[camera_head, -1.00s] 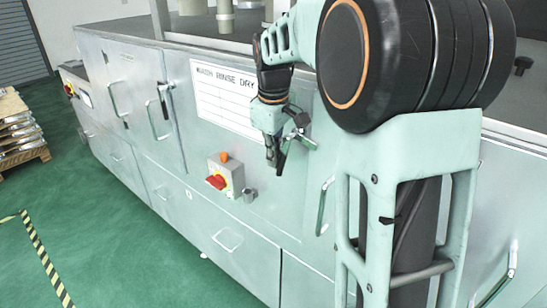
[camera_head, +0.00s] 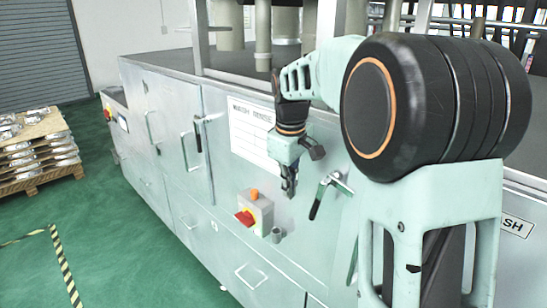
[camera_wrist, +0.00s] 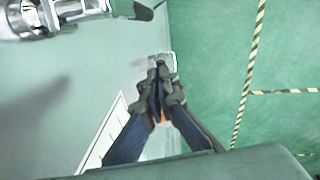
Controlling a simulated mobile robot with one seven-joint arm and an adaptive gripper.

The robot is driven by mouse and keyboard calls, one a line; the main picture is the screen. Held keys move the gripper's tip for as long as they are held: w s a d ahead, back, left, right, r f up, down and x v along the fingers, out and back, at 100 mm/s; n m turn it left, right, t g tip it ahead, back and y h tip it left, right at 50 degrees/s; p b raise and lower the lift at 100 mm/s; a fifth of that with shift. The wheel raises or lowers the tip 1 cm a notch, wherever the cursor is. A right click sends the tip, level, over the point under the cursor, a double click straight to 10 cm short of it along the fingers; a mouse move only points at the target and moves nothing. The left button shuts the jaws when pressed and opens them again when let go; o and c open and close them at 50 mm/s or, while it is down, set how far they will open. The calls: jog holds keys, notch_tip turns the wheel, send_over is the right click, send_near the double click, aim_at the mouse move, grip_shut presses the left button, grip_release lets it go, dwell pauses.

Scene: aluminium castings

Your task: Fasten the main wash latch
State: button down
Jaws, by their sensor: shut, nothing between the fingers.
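A latch (camera_head: 331,187) with a metal body and a black handle is on the silver machine's front panel. Its handle slants down to the left. Another black-handled latch (camera_head: 198,134) is on the door further left, with its handle hanging down. I cannot read which one is the main wash latch. My gripper (camera_head: 290,194) is shut and empty, pointing down just left of the nearer latch and apart from it. In the wrist view my closed fingertips (camera_wrist: 160,88) are in the middle, and a metal latch part (camera_wrist: 40,14) with a black handle (camera_wrist: 138,10) shows at the top left.
Door handles (camera_head: 252,276) stick out from the panels. A pallet of castings (camera_head: 38,155) stands at the left. The green floor in front is clear.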

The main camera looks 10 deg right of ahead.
jog(key=w+a+r, duration=0.2)
jog(key=a+r, duration=0.1)
jog(key=r, duration=0.4)
jog(key=shift+w+a+r, duration=0.15)
jog(key=shift+w+r, duration=0.05)
jog(key=shift+w, duration=0.05)
